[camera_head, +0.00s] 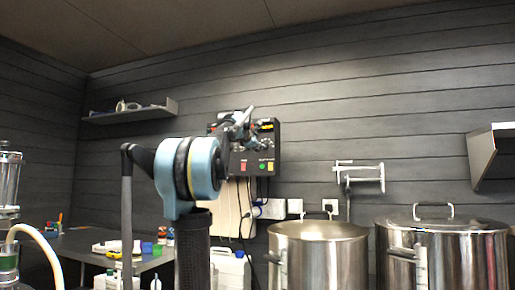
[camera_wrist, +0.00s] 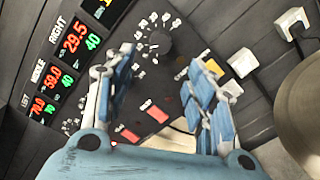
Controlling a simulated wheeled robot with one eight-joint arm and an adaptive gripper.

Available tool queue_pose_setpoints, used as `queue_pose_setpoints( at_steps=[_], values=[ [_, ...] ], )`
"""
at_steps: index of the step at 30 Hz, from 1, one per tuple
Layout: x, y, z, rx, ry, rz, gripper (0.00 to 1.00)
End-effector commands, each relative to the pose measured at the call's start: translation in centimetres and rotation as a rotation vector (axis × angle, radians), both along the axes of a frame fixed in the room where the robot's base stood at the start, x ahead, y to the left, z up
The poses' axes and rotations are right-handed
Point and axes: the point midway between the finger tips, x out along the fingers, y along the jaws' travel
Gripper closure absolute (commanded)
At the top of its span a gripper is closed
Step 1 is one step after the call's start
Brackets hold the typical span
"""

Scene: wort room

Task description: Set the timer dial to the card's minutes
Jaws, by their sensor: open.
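A round black dial (camera_wrist: 157,43) ringed by white numerals sits on the dark control panel in the wrist view. My gripper (camera_wrist: 160,60) is open, its two blue-padded fingers spread apart below the dial in the picture. The dial's pointer setting is too small to read. I cannot make out a card with minutes.
The panel carries red and green number displays (camera_wrist: 73,42) labelled left, middle and right, and red buttons (camera_wrist: 127,135). White wall sockets (camera_wrist: 242,62) are beside it. Large steel kettles (camera_head: 318,255) stand at lower right. A cluttered bench (camera_head: 85,247) is at left.

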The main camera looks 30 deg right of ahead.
Motion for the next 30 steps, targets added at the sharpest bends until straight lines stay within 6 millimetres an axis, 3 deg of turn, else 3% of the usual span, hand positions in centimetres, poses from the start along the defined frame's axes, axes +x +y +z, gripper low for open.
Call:
queue_pose_setpoints(
  at_steps=[7,24,28,30],
  values=[
    [-1.0,1.2,0.0,0.000,0.000,0.000,0.50],
    [-1.1,1.4,-0.1,0.002,-0.001,-0.001,0.50],
    [-1.5,2.2,-1.4,0.046,-0.033,-0.011,0.50],
    [-2.1,3.3,-3.3,0.105,-0.074,-0.029,0.50]
  ],
)
